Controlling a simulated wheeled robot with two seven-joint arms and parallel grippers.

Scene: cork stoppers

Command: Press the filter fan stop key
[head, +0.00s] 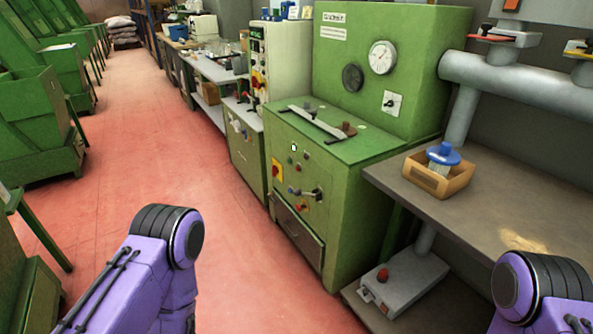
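Several controls show, but I cannot read a label that tells which is the filter fan stop key. A grey box (402,284) with a red button (383,275) on top sits on a low shelf at the lower right. The front of the green machine (330,180) carries several small knobs and buttons, including a red one (301,207) and a yellow plate with a red part (277,169). Only purple links of my two arms show at the bottom left and bottom right. Neither gripper is in view, and nothing of mine touches a control.
A grey-brown table (430,207) at the right holds a wooden tray (462,184) with a blue-topped item (443,155). Grey pipes (500,75) stand behind it. Green machines (35,130) line the left. The red floor (160,150) between is a clear aisle.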

